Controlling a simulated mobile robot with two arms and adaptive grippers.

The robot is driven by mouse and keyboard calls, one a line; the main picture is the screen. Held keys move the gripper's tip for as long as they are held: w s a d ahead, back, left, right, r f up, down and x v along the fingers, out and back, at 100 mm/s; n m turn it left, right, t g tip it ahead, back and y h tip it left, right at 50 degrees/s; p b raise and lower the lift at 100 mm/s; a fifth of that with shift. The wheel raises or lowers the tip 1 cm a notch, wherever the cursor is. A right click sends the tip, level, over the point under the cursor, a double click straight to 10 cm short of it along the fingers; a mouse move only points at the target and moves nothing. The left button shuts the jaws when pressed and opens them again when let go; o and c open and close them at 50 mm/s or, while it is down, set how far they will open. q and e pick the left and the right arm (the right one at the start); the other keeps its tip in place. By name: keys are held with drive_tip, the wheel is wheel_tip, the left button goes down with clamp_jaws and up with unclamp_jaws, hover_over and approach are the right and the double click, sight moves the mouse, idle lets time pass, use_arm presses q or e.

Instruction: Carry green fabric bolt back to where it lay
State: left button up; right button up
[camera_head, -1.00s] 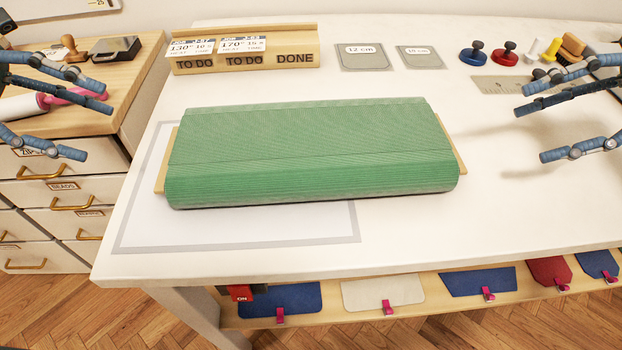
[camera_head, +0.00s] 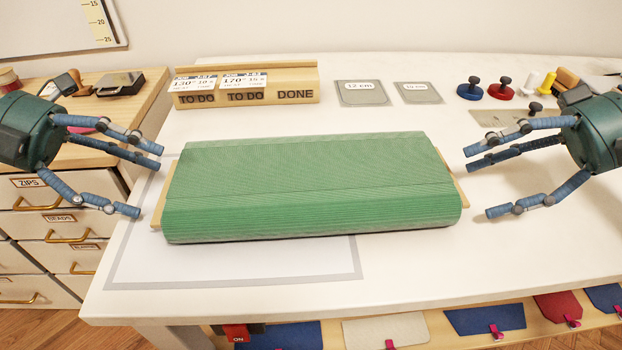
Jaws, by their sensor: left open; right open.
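The green fabric bolt (camera_head: 312,188) lies flat on the white table, wound on a board whose tan ends stick out at left and right. It partly covers a grey-outlined rectangle (camera_head: 232,284) on the table top. My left gripper (camera_head: 150,180) is open just off the bolt's left end, with its fingers pointing toward it. My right gripper (camera_head: 478,182) is open just off the bolt's right end, fingers pointing toward it. Neither gripper visibly holds anything.
A wooden card holder (camera_head: 245,92) with TO DO and DONE labels stands behind the bolt. Grey templates (camera_head: 362,92), a blue weight (camera_head: 470,90) and a red weight (camera_head: 500,91) lie farther right. A drawer cabinet (camera_head: 30,228) stands left. The front table strip is clear.

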use_arm(q)
drive_tip(key=shift+x, duration=1.75)
use_arm(e)
drive_tip(key=shift+x, duration=1.8)
